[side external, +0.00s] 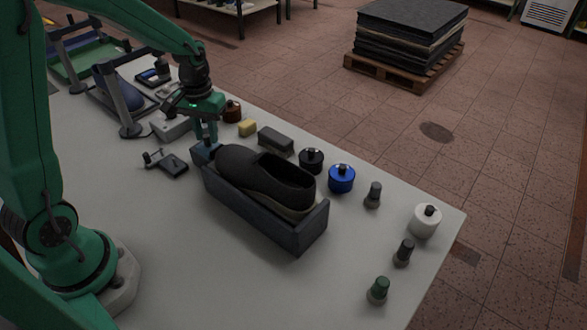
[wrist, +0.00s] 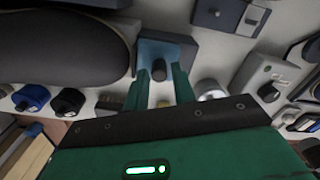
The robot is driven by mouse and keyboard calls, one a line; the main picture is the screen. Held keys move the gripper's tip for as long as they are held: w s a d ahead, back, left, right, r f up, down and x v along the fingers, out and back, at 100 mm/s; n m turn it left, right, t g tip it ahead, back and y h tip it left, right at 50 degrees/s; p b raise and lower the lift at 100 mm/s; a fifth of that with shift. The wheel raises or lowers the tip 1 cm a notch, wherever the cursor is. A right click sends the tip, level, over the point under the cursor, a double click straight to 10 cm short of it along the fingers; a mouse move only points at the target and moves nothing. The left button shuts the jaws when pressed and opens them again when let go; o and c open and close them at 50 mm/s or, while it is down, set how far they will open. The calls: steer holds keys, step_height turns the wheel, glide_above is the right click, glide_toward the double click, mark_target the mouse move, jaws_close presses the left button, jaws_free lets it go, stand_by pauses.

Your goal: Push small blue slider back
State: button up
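The small blue slider (side external: 201,153) is a blue-grey block at the toe end of a dark grey box (side external: 262,222). A black shoe (side external: 262,180) lies in that box. In the wrist view the slider (wrist: 172,48) carries a dark knob (wrist: 158,70) and sits beside the toe of the shoe (wrist: 70,45). My gripper (side external: 206,139) points down over the slider. In the wrist view my gripper's green fingers (wrist: 160,76) stand apart on either side of the knob, with gaps showing. Whether the fingertips touch the slider cannot be told.
A dark clamp-like device (side external: 168,163) lies left of the box. A grey block (side external: 275,140), a black pot (side external: 311,160) and a blue pot (side external: 341,178) stand behind it. A white pot (side external: 425,220) stands at the right.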

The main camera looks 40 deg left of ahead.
steer(key=shift+f, duration=0.15)
jaws_close()
steer(key=shift+a, duration=1.65)
jaws_free()
